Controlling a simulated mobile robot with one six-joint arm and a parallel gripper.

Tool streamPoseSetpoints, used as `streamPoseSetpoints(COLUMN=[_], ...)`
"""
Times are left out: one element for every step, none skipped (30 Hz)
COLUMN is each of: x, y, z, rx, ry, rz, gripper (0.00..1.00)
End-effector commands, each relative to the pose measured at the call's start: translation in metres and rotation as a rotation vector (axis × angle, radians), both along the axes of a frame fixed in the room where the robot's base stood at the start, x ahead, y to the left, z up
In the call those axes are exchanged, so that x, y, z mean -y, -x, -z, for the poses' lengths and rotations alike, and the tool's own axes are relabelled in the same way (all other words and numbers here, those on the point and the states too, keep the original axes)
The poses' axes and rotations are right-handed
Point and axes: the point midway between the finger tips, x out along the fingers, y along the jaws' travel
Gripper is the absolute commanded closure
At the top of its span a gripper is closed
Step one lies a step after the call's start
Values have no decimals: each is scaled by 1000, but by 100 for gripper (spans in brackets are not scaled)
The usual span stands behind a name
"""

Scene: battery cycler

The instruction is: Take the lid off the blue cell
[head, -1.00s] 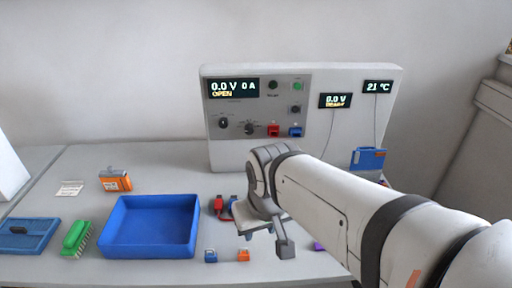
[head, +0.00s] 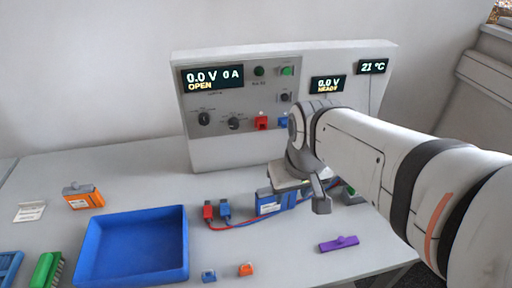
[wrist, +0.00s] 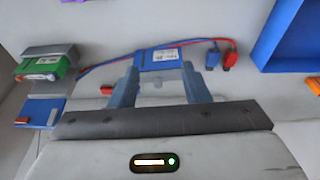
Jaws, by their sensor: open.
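The blue cell (head: 268,204) stands on the table in front of the cycler, with a white label on its side. In the head view my arm partly covers its top. In the wrist view the blue cell (wrist: 158,58) lies just beyond my fingertips. A pale grey shape (wrist: 158,84), seemingly its lid, shows between the fingers; its edges are unclear. My gripper (wrist: 160,76) is open, with one finger at either side of that shape. I cannot tell whether the fingers touch it.
Red and blue cable plugs (head: 216,211) stand left of the cell. A blue tray (head: 135,235) lies further left, an orange cell (head: 83,198) behind it. A green cell (wrist: 45,66) shows in the wrist view. A purple piece (head: 338,243) lies at the front right. The cycler (head: 190,140) stands behind.

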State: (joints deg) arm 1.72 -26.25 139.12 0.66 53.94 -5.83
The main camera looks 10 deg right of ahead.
Motion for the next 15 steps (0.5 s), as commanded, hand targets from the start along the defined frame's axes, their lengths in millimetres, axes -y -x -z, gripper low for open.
streamPoseSetpoints(x=[9,9,9,9,9,8,8,8,8,7,7,7,7,7,6], y=[-13,-21,-32,-41,-49,-60,-68,-76,-85,-91,-97,-103,-107,-111,-114], z=[5,5,5,6,7,8,9,11,12,14,15,16,17,17,19], rx=[-26,-41,-63,-80,-96,-117,-131,-147,-164,-177,-187,-199,-207,-212,-220], ry=[4,8,13,17,20,25,27,30,33,33,35,36,36,37,37], rz=[-13,-32,-61,-84,-106,-134,-156,-175,-200,-218,-233,-251,-262,-271,-282], gripper=[58,58,58,58,58,58,58,58,58,58,58,58,58,58,58])
